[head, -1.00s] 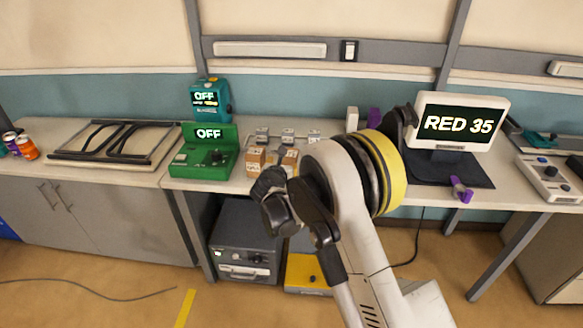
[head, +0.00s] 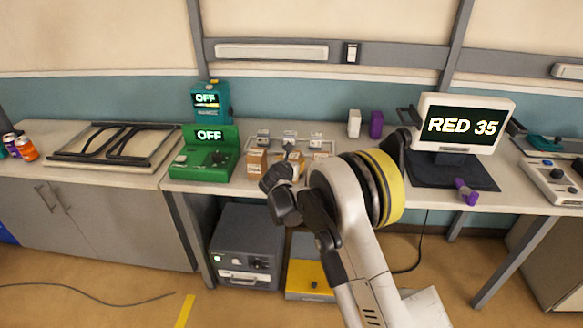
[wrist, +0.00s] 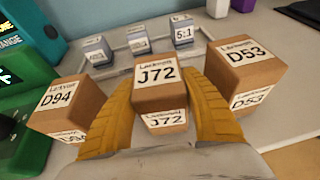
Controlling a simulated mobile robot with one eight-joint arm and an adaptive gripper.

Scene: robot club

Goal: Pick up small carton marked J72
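The small brown carton marked J72 (wrist: 158,82) stands upright on the worktop in the middle of the wrist view. My gripper (wrist: 165,84) has its two yellow fingers spread, one on each side of this carton. The fingers are close to its sides; I cannot tell whether either touches. Carton D94 (wrist: 70,106) stands to the left and carton D53 (wrist: 246,66) to the right, close to the right finger. In the head view my gripper (head: 287,168) is over the row of cartons and hides much of J72.
A tray (wrist: 148,62) with several small labelled grey blocks lies behind the cartons. A green device (head: 205,160) stands to the left on the worktop. A monitor (head: 462,124), a white bottle (head: 354,124) and a purple one (head: 376,125) stand to the right.

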